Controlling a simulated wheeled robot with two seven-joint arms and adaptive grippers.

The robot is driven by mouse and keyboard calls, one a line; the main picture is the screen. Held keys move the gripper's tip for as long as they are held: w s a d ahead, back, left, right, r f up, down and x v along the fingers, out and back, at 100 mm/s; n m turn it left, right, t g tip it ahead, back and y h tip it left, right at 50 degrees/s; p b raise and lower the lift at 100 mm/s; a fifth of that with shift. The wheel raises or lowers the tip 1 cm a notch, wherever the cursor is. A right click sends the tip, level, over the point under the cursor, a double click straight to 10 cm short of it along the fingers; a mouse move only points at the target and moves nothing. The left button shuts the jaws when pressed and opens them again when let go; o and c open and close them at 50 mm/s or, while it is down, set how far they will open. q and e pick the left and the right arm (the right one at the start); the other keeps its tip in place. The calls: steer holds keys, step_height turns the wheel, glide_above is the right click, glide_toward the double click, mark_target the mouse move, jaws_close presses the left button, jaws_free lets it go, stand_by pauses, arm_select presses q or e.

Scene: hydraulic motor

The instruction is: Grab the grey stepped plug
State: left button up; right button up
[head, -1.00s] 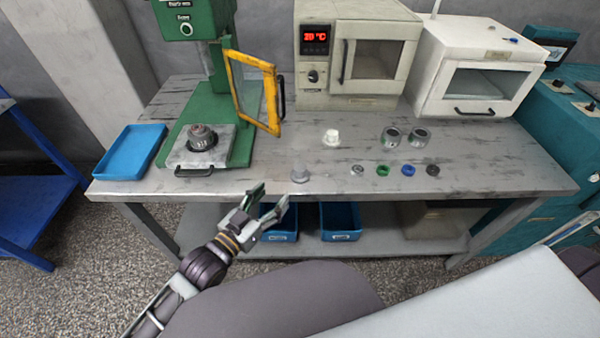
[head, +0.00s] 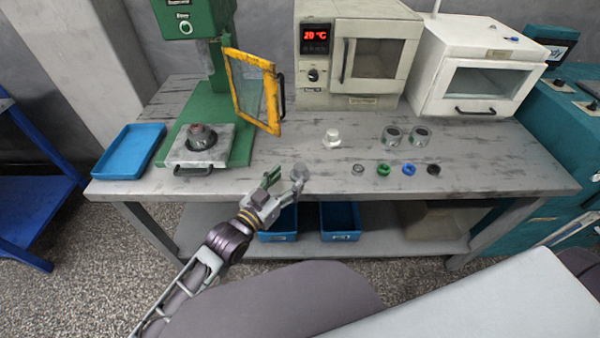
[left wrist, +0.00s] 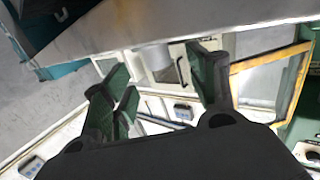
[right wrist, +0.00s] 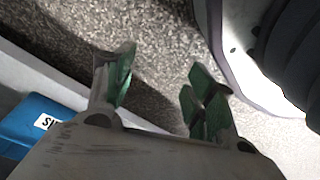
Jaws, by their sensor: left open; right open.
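The grey stepped plug (head: 300,170) stands near the front edge of the workbench, left of the row of small rings. My left gripper (head: 286,181) is open at the front edge, with its fingers directed at the plug. The right finger partly overlaps the plug's lower part in the head view. In the left wrist view a grey cylinder (left wrist: 157,60), which looks like the plug, shows beyond and between the open fingers (left wrist: 165,80). My right gripper (right wrist: 160,75) is open and empty over the speckled floor, and is not seen in the head view.
A white stepped part (head: 331,138) stands behind the plug. A green press (head: 205,105) with a yellow-framed guard (head: 275,100) and a blue tray (head: 128,150) stand left.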

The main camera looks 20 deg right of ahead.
arm_select(q)
steer(key=shift+w+d, duration=0.45)
steer(key=shift+d, duration=0.1)
arm_select(e)
steer(key=shift+w+a+r, duration=0.1)
steer(key=shift+w+r, duration=0.15)
steer(key=shift+r, duration=0.1)
arm_select(q)
steer(key=shift+d, duration=0.1)
